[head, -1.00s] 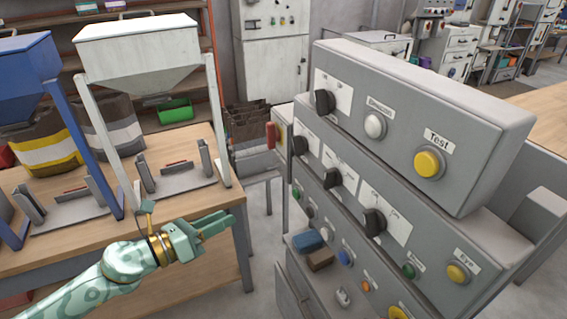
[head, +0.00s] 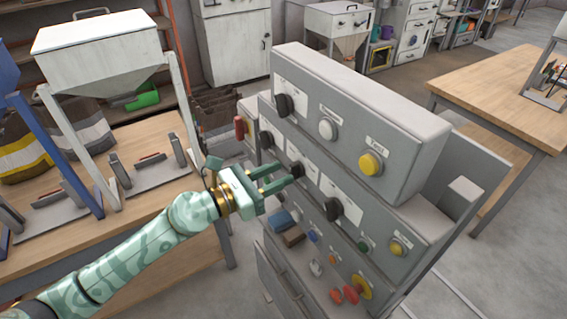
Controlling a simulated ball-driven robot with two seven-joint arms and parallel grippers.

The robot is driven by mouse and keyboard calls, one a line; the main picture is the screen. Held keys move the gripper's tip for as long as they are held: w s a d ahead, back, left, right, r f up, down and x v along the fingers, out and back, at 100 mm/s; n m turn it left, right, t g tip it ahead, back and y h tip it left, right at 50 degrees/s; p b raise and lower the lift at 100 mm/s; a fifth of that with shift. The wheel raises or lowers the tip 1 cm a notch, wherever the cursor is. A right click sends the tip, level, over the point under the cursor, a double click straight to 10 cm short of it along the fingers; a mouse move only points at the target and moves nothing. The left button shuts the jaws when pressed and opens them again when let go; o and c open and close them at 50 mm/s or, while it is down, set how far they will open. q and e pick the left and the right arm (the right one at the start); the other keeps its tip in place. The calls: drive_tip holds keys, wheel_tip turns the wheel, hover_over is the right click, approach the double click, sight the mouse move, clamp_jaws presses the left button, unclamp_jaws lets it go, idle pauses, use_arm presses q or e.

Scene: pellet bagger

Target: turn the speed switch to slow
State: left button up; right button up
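The grey control panel (head: 385,120) stands in steps, with several black rotary knobs on white plates. The plate lettering is too small to read, so I cannot tell which knob is the speed switch. The middle-row centre knob (head: 297,170) is right at the fingertips of my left gripper (head: 285,174). The two green fingers are apart with a gap between them; I cannot tell whether they touch the knob. Other black knobs are the top one (head: 284,104), the middle-row left one (head: 266,139) and the middle-row right one (head: 333,209). My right gripper is out of view.
A yellow button (head: 371,163) and a white button (head: 328,129) are on the top step. A blue block (head: 284,222) and a brown block (head: 293,236) lie on the lower ledge. A wooden bench (head: 125,275) with a white hopper (head: 100,45) is at left.

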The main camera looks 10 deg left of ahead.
sight(295, 171)
use_arm(q)
drive_tip(key=shift+x, duration=1.2)
clamp_jaws()
